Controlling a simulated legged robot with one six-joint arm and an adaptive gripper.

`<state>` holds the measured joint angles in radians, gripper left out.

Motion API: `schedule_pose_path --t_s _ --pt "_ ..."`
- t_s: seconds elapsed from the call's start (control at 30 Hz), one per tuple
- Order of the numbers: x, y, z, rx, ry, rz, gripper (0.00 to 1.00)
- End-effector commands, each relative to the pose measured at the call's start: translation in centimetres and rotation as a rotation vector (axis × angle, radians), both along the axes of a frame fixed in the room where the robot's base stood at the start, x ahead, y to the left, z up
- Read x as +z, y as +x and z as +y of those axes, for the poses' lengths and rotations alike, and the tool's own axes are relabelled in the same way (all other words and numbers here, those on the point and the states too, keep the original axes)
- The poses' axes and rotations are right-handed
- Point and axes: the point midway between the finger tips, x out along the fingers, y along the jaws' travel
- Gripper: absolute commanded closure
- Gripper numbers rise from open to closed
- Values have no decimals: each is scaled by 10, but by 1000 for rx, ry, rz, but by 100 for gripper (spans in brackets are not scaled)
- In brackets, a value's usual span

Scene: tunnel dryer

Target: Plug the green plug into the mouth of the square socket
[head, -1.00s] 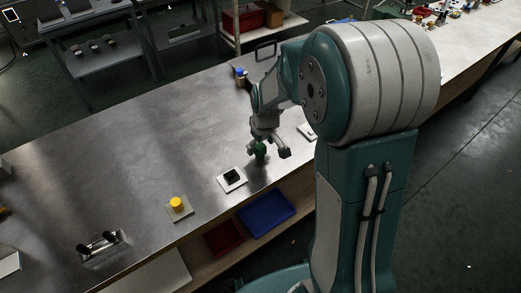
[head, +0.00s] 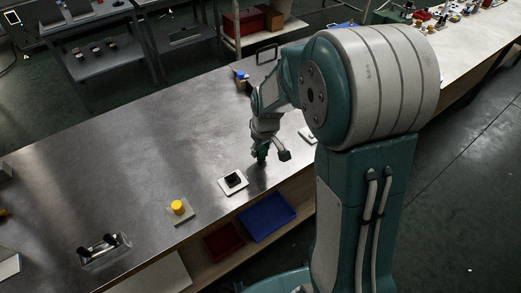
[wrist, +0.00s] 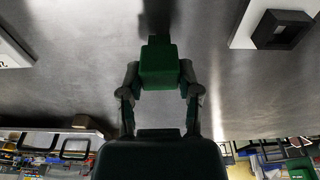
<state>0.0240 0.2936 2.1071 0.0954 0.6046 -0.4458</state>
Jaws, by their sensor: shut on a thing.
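The green plug (head: 262,155) is a block held at the end of my gripper (wrist: 160,88). The wrist view shows the green plug (wrist: 160,66) between the two fingers, which are shut on it. In the head view it hangs low near the bench; I cannot tell whether it touches. The square socket (head: 234,180) is a black square frame on a white plate, left of and nearer the front edge than my gripper. The square socket (wrist: 283,29) shows at the upper right of the wrist view, apart from the plug. Its mouth looks empty.
A yellow round piece (head: 178,206) on a grey plate stands left of the socket. A rack with black handles (head: 103,249) stands further left. Red and blue trays (head: 266,216) lie below the bench top. The bench's middle is clear.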

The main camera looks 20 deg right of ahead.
Motion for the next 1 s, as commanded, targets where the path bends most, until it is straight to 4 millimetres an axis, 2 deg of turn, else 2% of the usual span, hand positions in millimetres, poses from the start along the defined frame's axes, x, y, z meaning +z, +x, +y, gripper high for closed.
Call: schedule_pose_path --t_s 0.17,0.53,0.8,1.0 --pt "26 1 0 0 0 -6 96" --pt "89 -54 12 2 0 -6 96" --pt "111 -106 23 2 0 -5 96" --pt "121 -128 28 1 0 -4 96"
